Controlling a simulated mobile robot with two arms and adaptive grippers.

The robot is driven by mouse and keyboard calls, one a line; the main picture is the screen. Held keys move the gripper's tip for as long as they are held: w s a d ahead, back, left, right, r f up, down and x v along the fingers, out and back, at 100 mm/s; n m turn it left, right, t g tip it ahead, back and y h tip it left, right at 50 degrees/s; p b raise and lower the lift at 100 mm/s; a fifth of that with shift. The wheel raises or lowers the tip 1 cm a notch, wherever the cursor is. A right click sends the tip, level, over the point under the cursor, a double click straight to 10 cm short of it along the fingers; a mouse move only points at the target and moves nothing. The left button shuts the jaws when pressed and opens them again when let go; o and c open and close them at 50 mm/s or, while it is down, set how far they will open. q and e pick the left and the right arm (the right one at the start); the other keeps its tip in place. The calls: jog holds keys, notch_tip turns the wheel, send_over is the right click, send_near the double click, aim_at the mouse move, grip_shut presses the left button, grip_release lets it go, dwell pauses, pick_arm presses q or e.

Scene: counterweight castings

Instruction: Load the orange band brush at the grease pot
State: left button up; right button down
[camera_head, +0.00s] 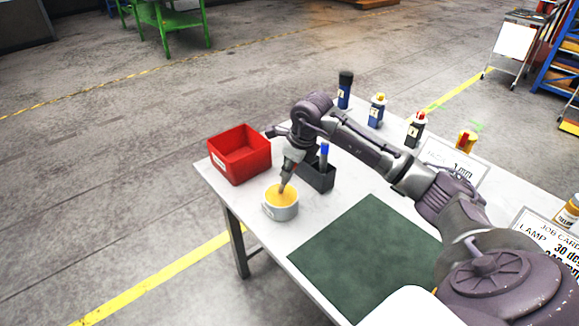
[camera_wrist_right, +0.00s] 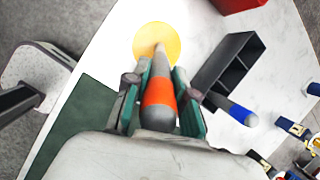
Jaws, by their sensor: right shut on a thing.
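The grease pot (camera_head: 281,208) is a round grey pot with yellow grease, near the table's left edge. My right gripper (camera_head: 288,172) is above it, pointing down. In the right wrist view my right gripper (camera_wrist_right: 160,95) is shut on the orange band brush (camera_wrist_right: 160,92), a grey handle with an orange band. The brush's tip overlaps the yellow grease (camera_wrist_right: 157,40) in both views; how deep it sits I cannot tell. My left gripper is not in view.
A red bin (camera_head: 239,155) stands behind the pot. A dark holder (camera_head: 318,176) with a blue-topped brush (camera_head: 324,152) stands right of the pot. A green mat (camera_head: 365,258) lies in front. Several bottles line the far edge.

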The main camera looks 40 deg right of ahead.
jog(key=shift+s+f+b, duration=0.1)
jog(key=shift+f+b, duration=0.4)
jog(key=shift+f, duration=0.05)
dwell(1.4)
jog(key=shift+r, duration=0.1)
jog(key=shift+r+p, duration=0.65)
jog(key=shift+r, duration=0.2)
jog(key=shift+r+p, duration=1.4)
jog(key=shift+r, duration=1.25)
